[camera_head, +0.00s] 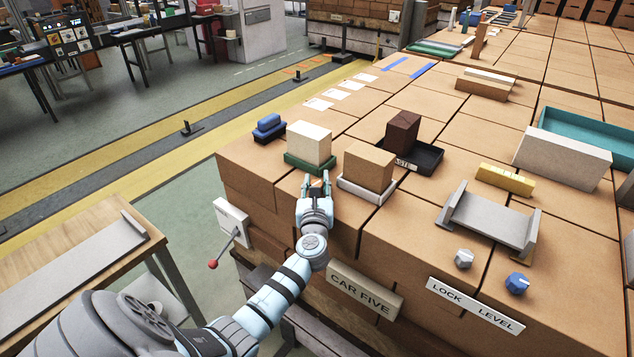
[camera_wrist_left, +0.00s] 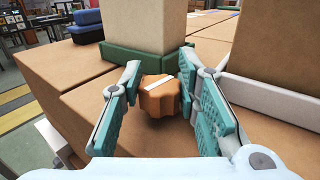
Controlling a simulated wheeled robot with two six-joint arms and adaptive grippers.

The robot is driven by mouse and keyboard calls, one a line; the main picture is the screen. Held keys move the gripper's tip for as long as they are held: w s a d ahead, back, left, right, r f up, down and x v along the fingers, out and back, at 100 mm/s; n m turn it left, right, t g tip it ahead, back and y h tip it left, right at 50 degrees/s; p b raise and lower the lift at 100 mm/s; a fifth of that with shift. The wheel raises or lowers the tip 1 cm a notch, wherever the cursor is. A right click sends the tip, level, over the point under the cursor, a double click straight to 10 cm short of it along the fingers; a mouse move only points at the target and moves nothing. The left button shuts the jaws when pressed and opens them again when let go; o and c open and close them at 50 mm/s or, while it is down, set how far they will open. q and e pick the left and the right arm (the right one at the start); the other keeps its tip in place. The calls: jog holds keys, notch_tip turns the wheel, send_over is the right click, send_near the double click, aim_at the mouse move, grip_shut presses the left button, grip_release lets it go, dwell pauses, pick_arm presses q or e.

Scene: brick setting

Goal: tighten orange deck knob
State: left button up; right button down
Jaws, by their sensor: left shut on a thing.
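The orange deck knob (camera_wrist_left: 160,97) is a lobed knob with a white line across its top. It shows in the left wrist view, on the brown deck in front of a green tray (camera_wrist_left: 150,57). My left gripper (camera_wrist_left: 160,85) has its teal fingers on both sides of the knob, shut on it. In the head view my left gripper (camera_head: 318,180) reaches the deck just in front of the green tray (camera_head: 310,163), and the knob is hidden there by the fingers. My right gripper is not in view.
A cream block (camera_head: 309,142) stands in the green tray. A tan block (camera_head: 368,165) in a white tray (camera_head: 366,190) is close on the right. A red-ended lever (camera_head: 213,264) is on the deck's left side. White and blue knobs (camera_head: 517,283) are at right.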

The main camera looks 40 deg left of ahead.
pick_arm(q)
jog(key=shift+a+r+m+t+h+p, duration=0.1)
jog(key=shift+m+t+h+p, duration=0.5)
jog(key=shift+m+h, duration=0.5)
jog(key=m+t+h, duration=0.1)
jog(key=h, duration=0.1)
jog(key=shift+h, duration=0.4)
jog(key=shift+f+m+t+h+b, duration=0.2)
jog(key=shift+m+t+h+b, duration=0.2)
jog(key=shift+m+h+b, duration=0.25)
jog(key=m+g+h+b, duration=0.1)
jog(key=m+h+b, duration=0.2)
jog(key=h+b, duration=0.2)
jog(key=m+g+h+b, duration=0.1)
jog(key=m+h+b, duration=0.2)
jog(key=b, duration=0.3)
jog(key=m+h+b, duration=0.3)
jog(key=h+b, duration=0.3)
jog(key=shift+m+g+h, duration=0.35)
jog(key=shift+g, duration=0.05)
jog(key=shift+m+g+h+b, duration=0.6)
jog(key=shift+h+b, duration=0.1)
jog(key=o, duration=1.2)
jog(key=shift+r, duration=0.1)
